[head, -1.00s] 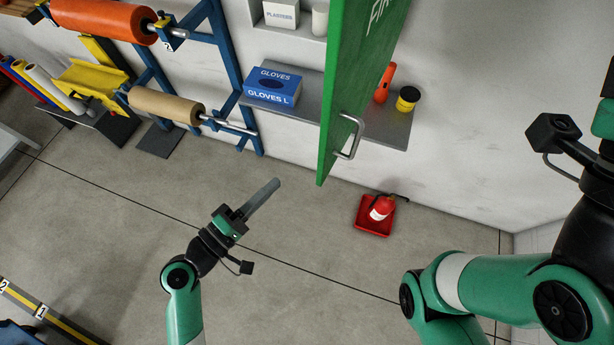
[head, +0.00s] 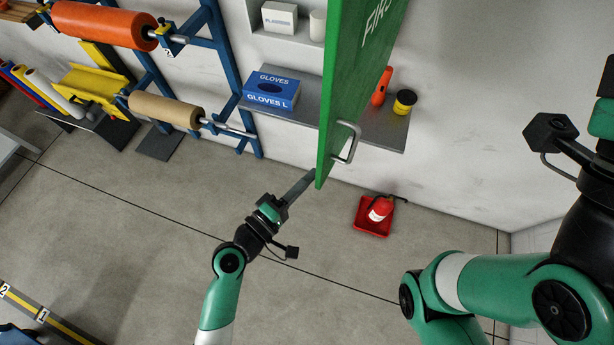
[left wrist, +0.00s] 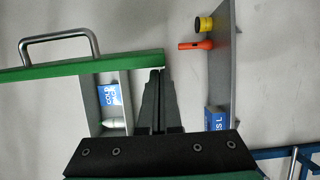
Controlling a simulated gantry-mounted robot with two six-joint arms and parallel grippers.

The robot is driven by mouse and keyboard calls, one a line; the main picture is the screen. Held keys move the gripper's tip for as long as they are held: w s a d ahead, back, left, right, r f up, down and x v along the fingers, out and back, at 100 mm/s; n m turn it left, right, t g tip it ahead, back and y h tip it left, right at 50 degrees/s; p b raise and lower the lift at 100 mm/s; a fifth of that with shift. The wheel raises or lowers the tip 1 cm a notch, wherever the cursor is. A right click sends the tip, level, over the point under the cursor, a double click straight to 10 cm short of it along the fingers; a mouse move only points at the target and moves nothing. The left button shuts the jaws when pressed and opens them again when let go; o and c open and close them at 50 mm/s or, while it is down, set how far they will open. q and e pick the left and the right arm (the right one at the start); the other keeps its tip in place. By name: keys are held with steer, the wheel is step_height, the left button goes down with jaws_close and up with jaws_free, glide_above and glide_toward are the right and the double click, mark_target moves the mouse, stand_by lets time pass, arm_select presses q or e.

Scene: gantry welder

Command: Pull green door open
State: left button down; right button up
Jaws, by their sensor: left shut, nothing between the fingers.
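The green door (head: 340,110) stands swung out from the wall, with part of the word "FIRST" on its face and a grey bar handle (head: 347,143). The left wrist view shows the door (left wrist: 90,66) nearly edge-on, with its handle (left wrist: 59,45) on the far side from my fingers. My left gripper (head: 312,176) is shut and empty, its tips close to the door's lower free corner, on the side away from the handle. Its fingers (left wrist: 158,72) show beside the door's end; I cannot tell whether they touch it. My right gripper (head: 607,78) is cut off at the right edge.
An open cabinet (head: 285,28) holds a white box. A grey shelf (head: 385,128) below carries a blue gloves box (head: 272,90), an orange torch and a yellow-black roll. A red extinguisher (head: 380,210) stands in a red tray. A blue roll rack (head: 213,50) is left.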

arm_select(q)
steer(key=s+d+p, duration=0.2)
steer(key=s+d, duration=0.2)
steer(key=d, duration=0.4)
steer(key=shift+d+p, duration=0.2)
steer(key=shift+p, duration=0.15)
arm_select(e)
step_height(320, 180, up, 3)
steer(key=shift+f, duration=0.1)
arm_select(q)
steer(key=v, duration=1.1)
steer(key=shift+s+b, duration=0.35)
steer(key=shift+b, duration=0.1)
arm_select(e)
steer(key=shift+w+a+f, duration=0.1)
steer(key=shift+a+f, duration=0.35)
steer(key=shift+a, duration=0.25)
